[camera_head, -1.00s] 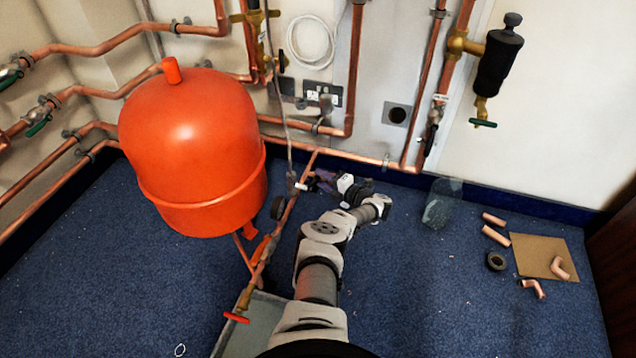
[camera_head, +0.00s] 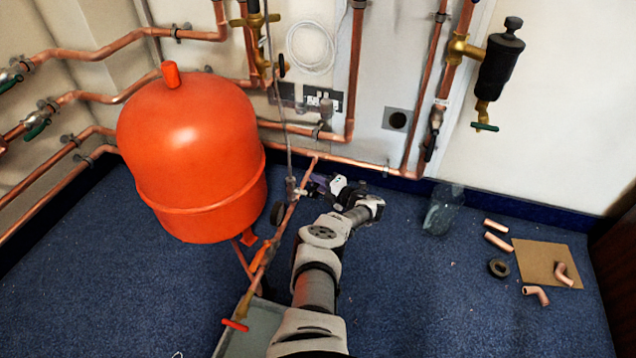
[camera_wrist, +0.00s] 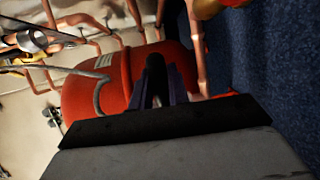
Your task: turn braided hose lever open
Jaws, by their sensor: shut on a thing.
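The grey braided hose (camera_head: 283,115) hangs down past the wall pipes, right of the red tank. Its lower end meets a small valve fitting (camera_head: 291,188) on the slanted copper pipe. My gripper (camera_head: 309,186) is at this fitting, reaching in from the right. In the wrist view my gripper (camera_wrist: 155,88) has its purple fingers close together on a dark, narrow piece, which I take to be the lever (camera_wrist: 155,65). The lever's angle is hard to tell, as the fingers and wrist cover much of it.
The red tank (camera_head: 195,150) stands close on the left. A round black part (camera_head: 277,213) and an orange lever (camera_head: 259,254) sit along the slanted pipe. A clear container (camera_head: 443,210) and loose copper pieces (camera_head: 497,241) lie on the carpet at right.

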